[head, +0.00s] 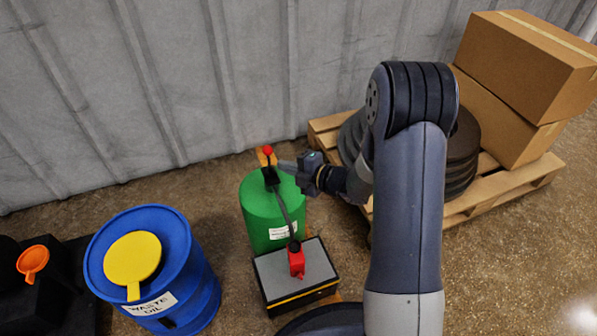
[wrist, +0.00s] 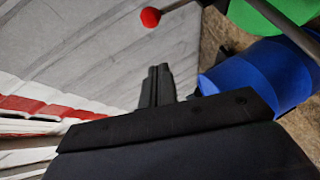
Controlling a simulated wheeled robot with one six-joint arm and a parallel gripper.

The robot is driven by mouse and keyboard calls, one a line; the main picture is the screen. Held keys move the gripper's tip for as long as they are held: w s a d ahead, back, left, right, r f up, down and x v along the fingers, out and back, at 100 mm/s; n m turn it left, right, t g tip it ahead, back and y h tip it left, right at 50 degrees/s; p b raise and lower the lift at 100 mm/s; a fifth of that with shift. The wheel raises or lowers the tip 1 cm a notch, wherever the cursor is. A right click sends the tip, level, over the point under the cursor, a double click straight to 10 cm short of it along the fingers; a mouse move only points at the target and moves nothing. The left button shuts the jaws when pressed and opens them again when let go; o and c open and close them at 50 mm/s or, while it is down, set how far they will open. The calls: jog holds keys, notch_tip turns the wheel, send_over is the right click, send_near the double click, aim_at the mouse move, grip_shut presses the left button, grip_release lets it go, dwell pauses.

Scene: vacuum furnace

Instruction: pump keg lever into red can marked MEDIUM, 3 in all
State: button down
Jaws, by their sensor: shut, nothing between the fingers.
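A green keg (head: 262,212) with a white label stands near the wall in the head view. Its lever has a red ball knob (head: 267,150), which stands raised above the keg top. A dark spout runs from the keg toward a small red can (head: 296,262) on a grey-topped stand (head: 318,268). Any marking on the can is too small to read. My gripper (head: 286,167) is shut and empty, just right of the lever. In the wrist view the red knob (wrist: 151,17) is above and left of my shut fingers (wrist: 158,72), apart from them.
A blue waste-oil drum (head: 190,270) with a yellow lid stands left of the keg. A black container with an orange funnel (head: 33,260) is at far left. A pallet (head: 485,195) with dark discs and cardboard boxes (head: 530,75) stands right. The corrugated wall is close behind.

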aim_at(268, 157)
jog(key=w+a, duration=0.1)
jog(key=w, duration=0.1)
jog(key=w+a+f+b, duration=0.1)
jog(key=w, duration=0.1)
jog(key=w+a+f+b, duration=0.1)
jog(key=w, duration=0.1)
jog(key=shift+w, duration=0.1)
dwell(0.3)
